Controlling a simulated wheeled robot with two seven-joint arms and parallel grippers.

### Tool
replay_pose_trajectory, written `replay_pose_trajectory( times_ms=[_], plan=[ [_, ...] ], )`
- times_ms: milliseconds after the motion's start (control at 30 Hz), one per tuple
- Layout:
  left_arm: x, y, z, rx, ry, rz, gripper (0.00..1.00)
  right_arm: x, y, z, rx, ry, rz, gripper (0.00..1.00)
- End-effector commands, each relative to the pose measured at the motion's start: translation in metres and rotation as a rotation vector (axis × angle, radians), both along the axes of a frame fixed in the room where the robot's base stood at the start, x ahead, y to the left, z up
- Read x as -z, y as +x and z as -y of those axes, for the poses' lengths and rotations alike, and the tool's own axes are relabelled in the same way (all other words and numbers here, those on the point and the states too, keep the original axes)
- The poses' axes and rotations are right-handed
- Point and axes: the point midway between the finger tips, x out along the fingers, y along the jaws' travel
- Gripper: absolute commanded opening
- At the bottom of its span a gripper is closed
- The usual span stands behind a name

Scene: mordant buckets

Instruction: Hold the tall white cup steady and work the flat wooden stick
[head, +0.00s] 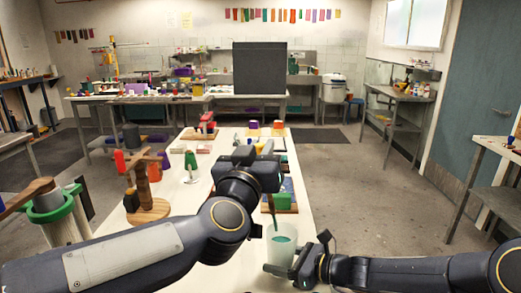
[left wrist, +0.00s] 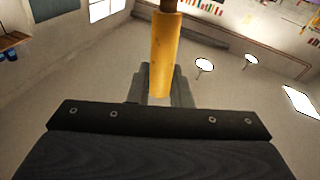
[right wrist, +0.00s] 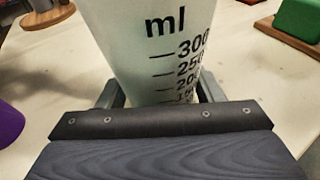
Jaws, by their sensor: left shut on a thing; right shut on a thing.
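The tall white cup (head: 281,254) stands near the front of the white table with teal liquid inside. It has black "ml" markings in the right wrist view (right wrist: 160,60). My right gripper (head: 283,269) is shut on the cup low on its wall, with one finger on each side in the right wrist view. In the left wrist view the stick (left wrist: 164,55) is yellow-orange with a brown end.
A wooden stand (head: 141,187) on a round base is left of my left arm. A green block (head: 281,201) lies behind the cup. A green-rimmed bucket (head: 50,204) is at far left. Red and purple pieces sit further back on the table (head: 231,147).

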Motion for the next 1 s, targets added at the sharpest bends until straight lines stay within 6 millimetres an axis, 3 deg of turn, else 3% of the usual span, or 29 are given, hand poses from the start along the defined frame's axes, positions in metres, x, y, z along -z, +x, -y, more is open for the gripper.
replay_pose_trajectory(
  times_ms=[167,1000],
  plan=[
    [-0.005,0.0,0.0,-0.001,-0.002,0.0,0.0,0.0,0.0,0.0,0.0,0.0,0.001,0.39],
    [-0.103,0.0,0.0,-0.001,-0.003,0.001,0.0,0.0,0.0,0.0,0.0,0.0,0.001,0.39]
  ],
)
